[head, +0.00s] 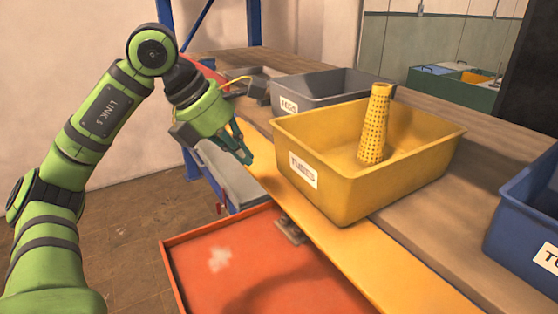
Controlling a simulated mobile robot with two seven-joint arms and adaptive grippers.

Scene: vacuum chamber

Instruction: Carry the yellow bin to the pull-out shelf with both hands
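The yellow bin (349,192) stands upright on the wooden table near its yellow front edge, with a white label on its end. A yellow perforated tapered tube (374,128) stands inside it. An orange-red shelf (235,262), flat with a low rim, extends out below the table edge and looks like the pull-out shelf; a pale mark is on it. My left gripper (246,150) is left of the bin, apart from it, with its teal fingers pointing down and right. I see nothing held, but the gap between its fingers is unclear. My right gripper is out of view.
A grey bin (325,88) stands behind the yellow bin, and a blue bin (525,217) stands at the right edge. Blue rack posts (254,22) rise behind my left arm. Bare tabletop (440,240) lies between the yellow and blue bins.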

